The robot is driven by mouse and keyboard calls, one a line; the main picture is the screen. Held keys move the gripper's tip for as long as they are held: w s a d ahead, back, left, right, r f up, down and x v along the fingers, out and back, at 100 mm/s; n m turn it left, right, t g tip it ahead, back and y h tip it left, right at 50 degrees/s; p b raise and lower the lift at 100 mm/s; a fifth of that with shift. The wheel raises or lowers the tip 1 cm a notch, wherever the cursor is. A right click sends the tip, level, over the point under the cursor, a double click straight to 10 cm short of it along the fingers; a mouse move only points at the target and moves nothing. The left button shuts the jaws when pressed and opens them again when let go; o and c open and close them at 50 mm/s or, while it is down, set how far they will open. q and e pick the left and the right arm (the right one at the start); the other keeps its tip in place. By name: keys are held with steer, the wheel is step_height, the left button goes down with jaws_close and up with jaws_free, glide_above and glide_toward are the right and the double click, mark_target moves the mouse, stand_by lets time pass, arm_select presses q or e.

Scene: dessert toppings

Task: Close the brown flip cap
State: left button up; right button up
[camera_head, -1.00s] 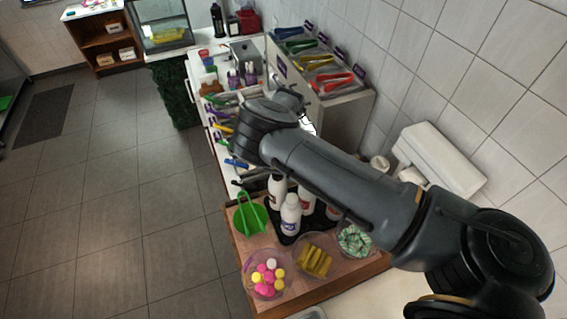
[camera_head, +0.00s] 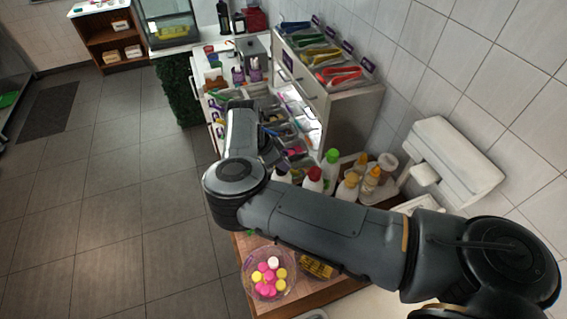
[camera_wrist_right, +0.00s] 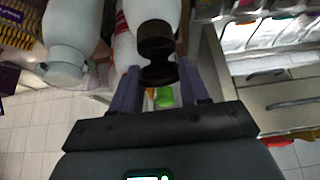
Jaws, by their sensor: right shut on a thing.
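The brown flip cap (camera_wrist_right: 155,42) shows in the right wrist view on a white bottle (camera_wrist_right: 152,10). Its lid (camera_wrist_right: 160,72) stands out from the cap base, with a narrow dark hinge part between them. My right gripper (camera_wrist_right: 158,80) has its two fingers on either side of the lid and is shut on it. In the head view my right arm covers the brown cap and my right fingertips. My left gripper is not in view.
A second white bottle (camera_wrist_right: 65,50) stands beside it in the right wrist view. In the head view, bottles with red (camera_head: 313,174) and green (camera_head: 332,156) caps stand close by. A bowl of pink, yellow and white balls (camera_head: 250,284) is at the front.

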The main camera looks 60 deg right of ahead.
steer(key=shift+w+a+f+g+h+b, duration=0.1)
steer(key=shift+a+f+g+h+b, duration=0.05)
steer(key=shift+g+h+b, duration=0.2)
stand_by(0.3)
steer(key=o, duration=1.1)
steer(key=shift+c, duration=0.2)
